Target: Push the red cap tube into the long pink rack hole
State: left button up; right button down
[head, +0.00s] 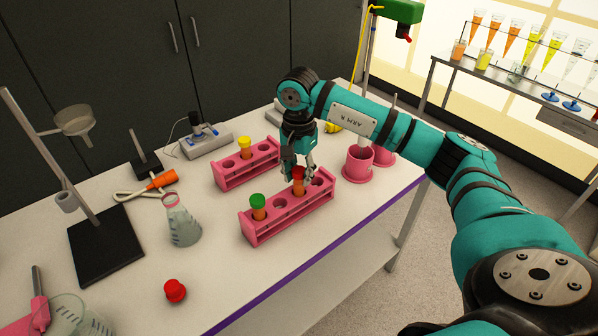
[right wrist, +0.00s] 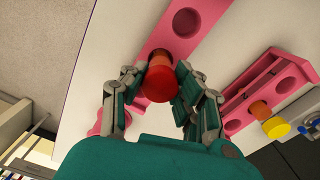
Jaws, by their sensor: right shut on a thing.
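The red cap tube (head: 298,175), with orange contents, is upright at the long pink rack (head: 290,218), toward its right end. Its lower end appears to be in or just over a hole; how deep I cannot tell. My right gripper (head: 297,172) comes down from above and is shut on it. In the right wrist view the red cap (right wrist: 159,86) sits between the two fingers (right wrist: 158,80), with the pink rack (right wrist: 198,28) beyond. A green cap tube (head: 258,206) stands in the rack's left end, and open holes show beside the red one. My left gripper is not in view.
A shorter pink rack (head: 247,174) with a yellow cap tube (head: 244,147) stands behind. Pink cups (head: 358,166) stand to the right, a flask (head: 181,223) to the left. A loose red cap (head: 175,290) lies near the front. The table front is mostly clear.

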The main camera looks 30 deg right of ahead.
jog(key=shift+f+b, duration=0.55)
jog(key=shift+f, duration=0.15)
jog(key=shift+r, duration=0.1)
jog(key=c, duration=0.9)
grip_release()
jog(key=shift+c, duration=0.2)
jog(key=shift+r, duration=0.1)
notch_tip(320, 180, up, 12)
jog(key=shift+f, duration=0.1)
